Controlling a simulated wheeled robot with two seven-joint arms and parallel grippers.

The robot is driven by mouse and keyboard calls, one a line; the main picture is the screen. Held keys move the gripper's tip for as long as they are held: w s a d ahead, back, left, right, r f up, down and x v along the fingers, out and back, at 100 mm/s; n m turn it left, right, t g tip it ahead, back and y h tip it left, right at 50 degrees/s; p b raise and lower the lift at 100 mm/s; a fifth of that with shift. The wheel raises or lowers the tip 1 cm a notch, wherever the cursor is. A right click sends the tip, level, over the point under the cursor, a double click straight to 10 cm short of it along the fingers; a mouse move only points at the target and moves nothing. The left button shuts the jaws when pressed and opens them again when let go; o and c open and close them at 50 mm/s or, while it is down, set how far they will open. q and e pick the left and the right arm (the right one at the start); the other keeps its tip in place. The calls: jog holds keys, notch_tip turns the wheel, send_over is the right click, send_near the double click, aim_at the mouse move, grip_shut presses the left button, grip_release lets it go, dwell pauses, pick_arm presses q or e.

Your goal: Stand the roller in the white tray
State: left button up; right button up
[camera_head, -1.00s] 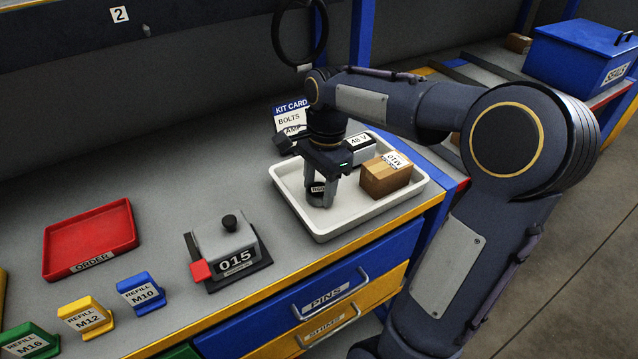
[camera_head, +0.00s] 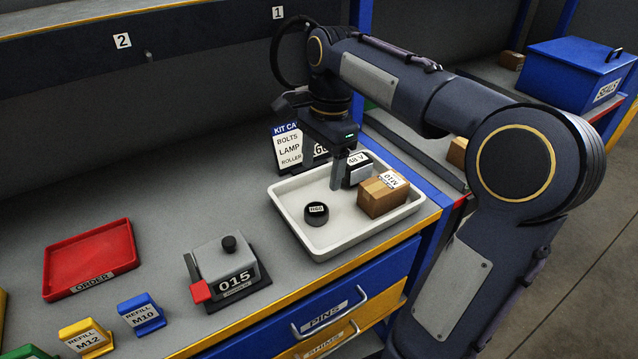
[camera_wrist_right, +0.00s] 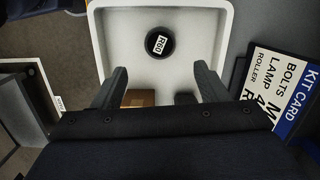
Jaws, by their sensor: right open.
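The roller (camera_head: 316,214) is a short black cylinder with a white R60 label. It stands on the floor of the white tray (camera_head: 345,247), in the tray's left part, with its round labelled face up. It also shows in the right wrist view (camera_wrist_right: 159,43), clear of both fingers. My right gripper (camera_head: 323,170) is open and empty above the tray, apart from the roller. Its spread fingers (camera_wrist_right: 158,74) also show in the right wrist view. My left gripper is in neither view.
The tray also holds a cardboard M10 box (camera_head: 382,196) and a dark 48 V block (camera_head: 356,172). A kit card (camera_head: 288,150) stands behind. A grey 015 fixture (camera_head: 228,268), a red order tray (camera_head: 92,262) and refill holders (camera_head: 141,314) are left.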

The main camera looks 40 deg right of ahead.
jog(key=s+a+f+n+t+y, duration=0.1)
jog(key=s+a+f+n+t, duration=0.1)
jog(key=s+a+f+n, duration=0.3)
jog(key=s+a+f+n+t+y, duration=0.1)
jog(key=s+a+f+n+t, duration=0.2)
jog(key=s+a+f+n, duration=0.2)
jog(key=s+a+n, duration=0.3)
jog(key=s+n, duration=0.2)
jog(key=n, duration=0.1)
jog(key=shift+s+n+t, duration=0.3)
